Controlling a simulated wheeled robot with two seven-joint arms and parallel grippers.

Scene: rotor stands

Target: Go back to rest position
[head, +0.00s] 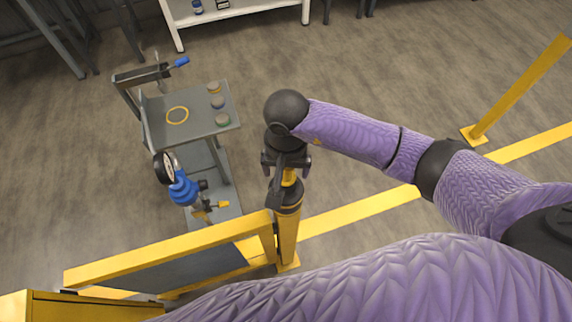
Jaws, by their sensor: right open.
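My right gripper (285,168) shows in the middle of the head view, at the end of my purple right arm that comes in from the right. It points down over the yellow post (288,225) at the end of the yellow rail. It is open, and I see nothing held between its fingers. Whether it touches the post, I cannot tell. My left gripper is not in view.
A grey stand (155,118) to the left has small round pieces and a yellow ring (177,115) on top. A blue device with a gauge (182,187) is below. The yellow rail (170,250) runs close by. Open floor (350,60) lies behind.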

